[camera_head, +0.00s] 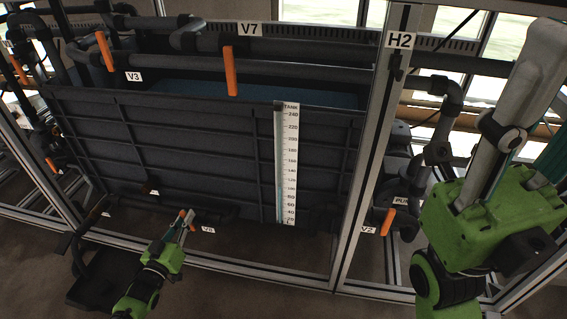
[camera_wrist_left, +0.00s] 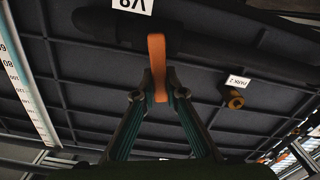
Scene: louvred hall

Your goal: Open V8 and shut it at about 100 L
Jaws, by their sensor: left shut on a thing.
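The V8 label (camera_head: 208,229) is low at the front of the dark tank (camera_head: 215,150); in the left wrist view the label (camera_wrist_left: 132,5) is upside down. My left gripper (camera_head: 187,221) is at the orange V8 handle (camera_head: 183,213). In the left wrist view the gripper (camera_wrist_left: 159,97) is shut on the handle (camera_wrist_left: 157,55), one finger on each side. The TANK scale (camera_head: 288,160) stands upright on the tank front, marked from 20 to 240; I cannot read its liquid level clearly.
Orange handles (camera_head: 231,71) and (camera_head: 388,221) sit near the V7 and V2 labels. A metal frame post (camera_head: 372,150) stands right of the scale. Dark pipes cross above. A brass fitting (camera_wrist_left: 234,98) is right of my left gripper. Open floor (camera_head: 240,290) lies in front.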

